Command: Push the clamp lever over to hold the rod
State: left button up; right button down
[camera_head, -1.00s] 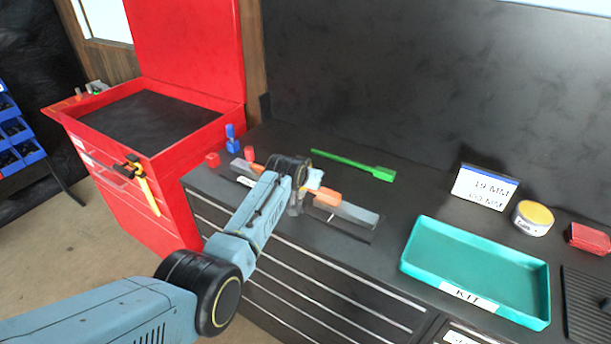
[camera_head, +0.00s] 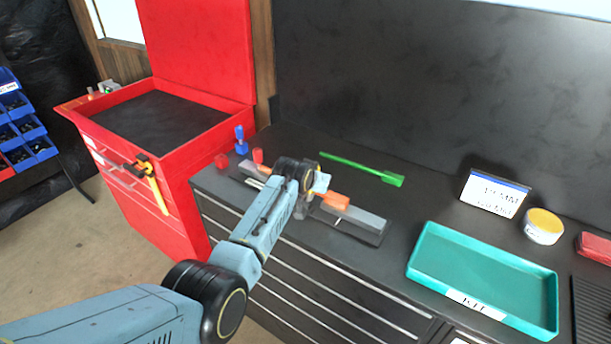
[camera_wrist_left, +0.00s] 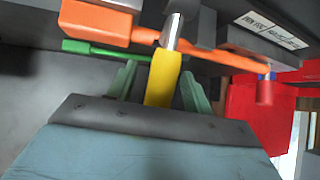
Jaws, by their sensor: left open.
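A yellow-sleeved lever with a silver shaft (camera_wrist_left: 163,80) stands in the left wrist view. An orange rod with a block-shaped end (camera_wrist_left: 95,22) runs across behind the shaft; its block also shows in the head view (camera_head: 335,200). The grey fixture (camera_head: 352,222) lies on the bench. My left gripper (camera_wrist_left: 160,88) is open, with one finger on each side of the yellow sleeve; I cannot tell whether either touches it. In the head view my left gripper (camera_head: 318,185) is over the fixture, and my wrist hides the lever. My right gripper is not in view.
A green rod (camera_head: 365,170) lies behind the fixture. A teal tray (camera_head: 485,302), a sign (camera_head: 493,193) and a yellow-topped tin (camera_head: 543,226) stand to the right.

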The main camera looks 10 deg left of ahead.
pick_arm(q)
jog(key=p+v, duration=0.1)
jog(key=v, duration=1.1)
jog(key=shift+r, duration=0.1)
